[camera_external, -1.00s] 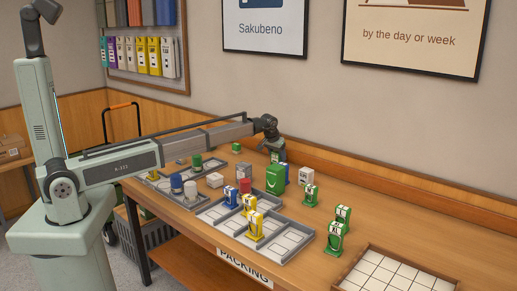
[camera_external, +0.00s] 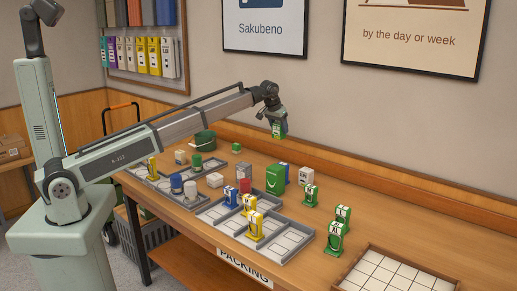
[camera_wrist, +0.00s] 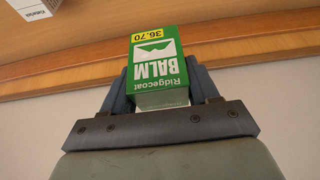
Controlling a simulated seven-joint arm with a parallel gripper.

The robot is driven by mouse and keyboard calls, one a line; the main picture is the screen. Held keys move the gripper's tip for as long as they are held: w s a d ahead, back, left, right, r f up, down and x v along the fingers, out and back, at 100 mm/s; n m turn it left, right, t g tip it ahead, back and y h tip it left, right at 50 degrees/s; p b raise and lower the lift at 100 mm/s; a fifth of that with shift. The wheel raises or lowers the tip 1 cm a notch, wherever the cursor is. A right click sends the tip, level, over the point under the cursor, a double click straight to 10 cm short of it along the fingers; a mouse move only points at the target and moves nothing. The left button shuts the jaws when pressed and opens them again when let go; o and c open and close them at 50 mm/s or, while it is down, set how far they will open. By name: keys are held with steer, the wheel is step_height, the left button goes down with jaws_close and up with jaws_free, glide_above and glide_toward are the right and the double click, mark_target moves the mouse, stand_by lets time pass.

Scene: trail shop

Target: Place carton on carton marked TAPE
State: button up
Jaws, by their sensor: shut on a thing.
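My gripper (camera_external: 278,122) is shut on a green and white carton (camera_external: 279,131) and holds it in the air above the back of the table. In the wrist view the carton (camera_wrist: 158,65) reads "Ridgecoat BALM 36.70", upside down, between the two fingers of my gripper (camera_wrist: 161,84). I cannot read the word TAPE anywhere. A white carton with dark marks (camera_external: 306,175) stands on the table to the right of and below my gripper. Another pale carton (camera_external: 215,180) stands further left, and one more (camera_external: 181,157) near the far left.
A large green box (camera_external: 275,180) stands below my gripper. Grey trays (camera_external: 290,252) hold yellow, blue and other items. Several green items (camera_external: 335,240) stand to the right. A dark green tub (camera_external: 205,140) is at the back. A gridded wooden tray (camera_external: 408,278) lies front right.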

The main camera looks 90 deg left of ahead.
steer(key=s+d+r, duration=0.5)
steer(key=s+d, duration=0.3)
steer(key=s, duration=0.1)
glide_above(244, 164)
step_height(244, 164, down, 2)
steer(key=shift+a+f, duration=0.1)
steer(key=shift+f, duration=4.8)
steer(key=shift+f, duration=0.15)
steer(key=o, duration=1.1)
steer(key=v, duration=1.2)
steer(key=shift+a, duration=0.1)
